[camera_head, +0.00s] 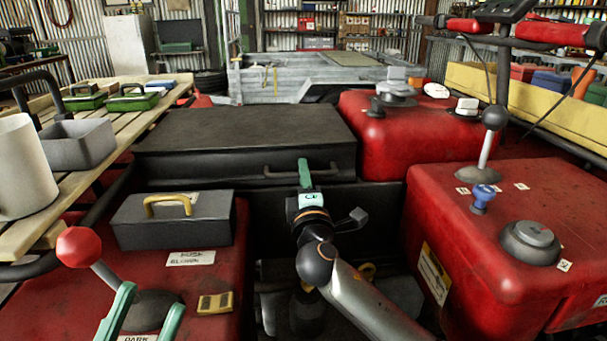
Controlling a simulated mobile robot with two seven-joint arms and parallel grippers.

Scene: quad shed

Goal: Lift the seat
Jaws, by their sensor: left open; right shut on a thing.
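The seat (245,130) is a wide, flat black block in the middle of the quad. A dark bar handle (345,172) runs along its front face. My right gripper (305,172), with green fingers, is at this handle and shut on it. Its arm comes up from the lower right. The seat looks level; whether it is raised at all I cannot tell. My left gripper (147,312) is at the lower left, open, its green fingers on either side of the lever below the red knob (79,247). Its lower part is cut off by the picture edge.
A grey box with a yellow handle (172,222) stands on the red body at left. Red bodywork (510,240) at right carries a black-knobbed lever (492,125) and a blue knob (481,198). A wooden rack (125,135) holds a grey bin. A dark recess lies below the seat.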

